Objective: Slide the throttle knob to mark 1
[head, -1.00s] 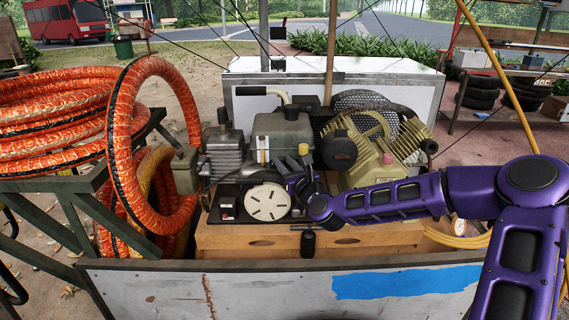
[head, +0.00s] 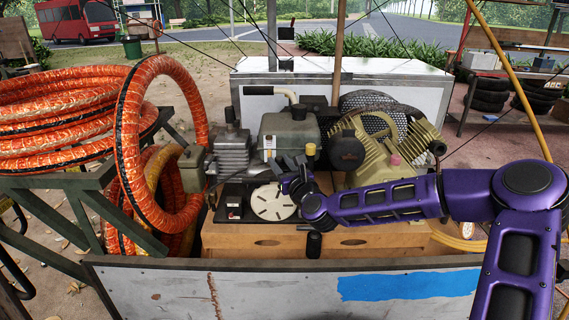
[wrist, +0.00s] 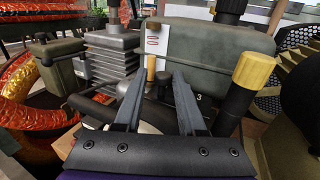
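A mark "3" (wrist: 199,97) shows right of the right finger. No mark 1 is readable.
A yellow-capped black post (wrist: 254,70) stands close to the right of my fingers; the cap also shows in the head view (head: 311,149). A grey-green tank (wrist: 215,50) with a label is behind. The finned engine (head: 233,153) is left, the tan compressor (head: 385,150) right.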

